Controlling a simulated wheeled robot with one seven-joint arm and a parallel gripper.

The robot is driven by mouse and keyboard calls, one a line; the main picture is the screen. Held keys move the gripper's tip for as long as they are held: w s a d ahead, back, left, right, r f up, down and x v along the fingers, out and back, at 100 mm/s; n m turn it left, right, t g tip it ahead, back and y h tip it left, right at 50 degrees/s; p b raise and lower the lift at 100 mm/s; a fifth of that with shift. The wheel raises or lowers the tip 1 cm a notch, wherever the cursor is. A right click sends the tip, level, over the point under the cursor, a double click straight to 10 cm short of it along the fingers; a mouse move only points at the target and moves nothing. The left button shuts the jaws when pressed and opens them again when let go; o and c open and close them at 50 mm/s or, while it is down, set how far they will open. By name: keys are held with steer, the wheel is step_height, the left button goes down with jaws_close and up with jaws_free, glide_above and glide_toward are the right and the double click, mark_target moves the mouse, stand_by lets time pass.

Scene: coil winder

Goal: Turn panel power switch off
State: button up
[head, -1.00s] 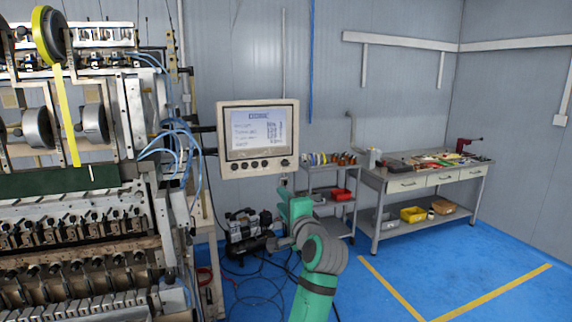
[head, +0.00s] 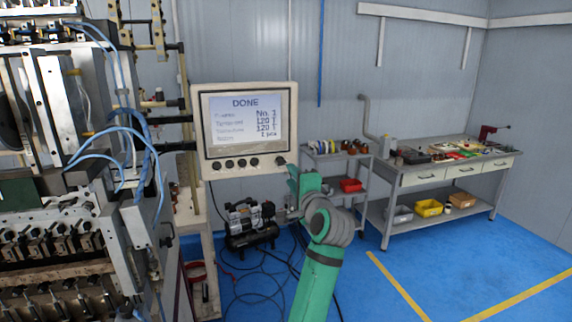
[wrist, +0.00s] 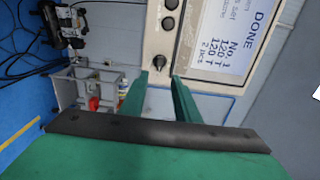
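The control panel (head: 198,120) is a beige box with a lit screen (head: 242,117) reading "DONE". A row of dark knobs (head: 228,164) runs along its lower edge. A separate dark knob (head: 280,160) sits at the lower right corner; I cannot read its label or setting. My gripper (head: 291,172) is just below and right of that corner. In the wrist view, my gripper (wrist: 158,77) has its two green fingers apart and empty. The corner knob (wrist: 159,62) appears just beyond and between the fingertips; I cannot tell whether they touch it.
The coil winder (head: 60,225) with blue hoses fills the left. An air compressor (head: 250,222) stands below the panel. A shelf cart (head: 332,168) and a workbench (head: 440,180) stand behind to the right. The blue floor (head: 400,285) at right is clear.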

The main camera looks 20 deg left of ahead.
mark_target(282, 164)
steer(key=x, duration=0.9)
steer(key=shift+s+a, duration=0.2)
steer(key=shift+a, duration=0.2)
steer(key=shift+w+d, duration=0.3)
steer(key=shift+w, duration=0.1)
steer(key=shift+a, duration=0.1)
jaws_close()
